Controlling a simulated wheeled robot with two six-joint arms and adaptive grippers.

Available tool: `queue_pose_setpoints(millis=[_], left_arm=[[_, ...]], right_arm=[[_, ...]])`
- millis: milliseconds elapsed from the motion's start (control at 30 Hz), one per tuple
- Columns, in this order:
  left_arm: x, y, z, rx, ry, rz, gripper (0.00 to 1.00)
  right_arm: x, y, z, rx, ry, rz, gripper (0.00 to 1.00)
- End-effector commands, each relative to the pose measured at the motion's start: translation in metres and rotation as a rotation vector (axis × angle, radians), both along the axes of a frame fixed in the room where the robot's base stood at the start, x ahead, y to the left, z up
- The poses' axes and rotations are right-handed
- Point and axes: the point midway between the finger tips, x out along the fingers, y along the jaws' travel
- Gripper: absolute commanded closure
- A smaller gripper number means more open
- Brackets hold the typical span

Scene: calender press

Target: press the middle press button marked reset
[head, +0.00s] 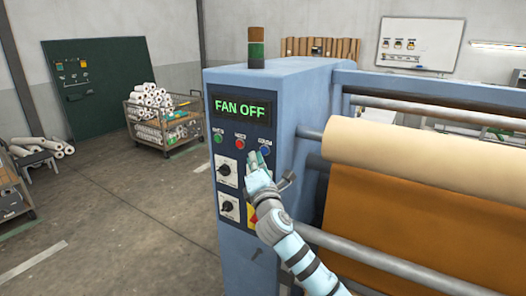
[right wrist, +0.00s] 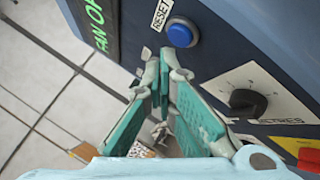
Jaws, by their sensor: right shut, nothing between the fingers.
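The press's blue control panel (head: 244,170) carries a row of green (head: 218,137), red (head: 240,140) and blue (head: 265,150) buttons under a lit FAN OFF display (head: 241,109). The blue button, at the right end of the row, also shows in the right wrist view (right wrist: 180,33) with a RESET label (right wrist: 161,14) beside it. My right gripper (head: 258,158) is shut and empty, its tips just below the blue button. In the right wrist view the fingertips (right wrist: 166,72) point toward this button, with a visible gap. My left gripper is not in view.
Below the buttons are black rotary knobs (head: 225,169) on white plates; one shows close to my fingers in the right wrist view (right wrist: 247,102). Rollers with a cream roll (head: 430,158) and brown sheet (head: 415,205) fill the right side. Open floor (head: 130,225) lies left.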

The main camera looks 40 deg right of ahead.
Motion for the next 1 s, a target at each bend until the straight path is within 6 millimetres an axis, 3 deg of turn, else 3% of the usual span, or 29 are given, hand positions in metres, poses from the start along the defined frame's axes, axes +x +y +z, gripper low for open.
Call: queue_pose_setpoints(millis=[167,633,1000], left_arm=[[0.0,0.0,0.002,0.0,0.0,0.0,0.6],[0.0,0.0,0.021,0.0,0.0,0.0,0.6],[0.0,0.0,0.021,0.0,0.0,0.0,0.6]], right_arm=[[-0.001,0.003,0.0,0.001,0.0,0.001,1.0],[-0.013,0.045,0.001,0.002,0.0,0.001,1.0],[-0.014,0.048,0.0,0.0,0.0,0.0,1.0]])
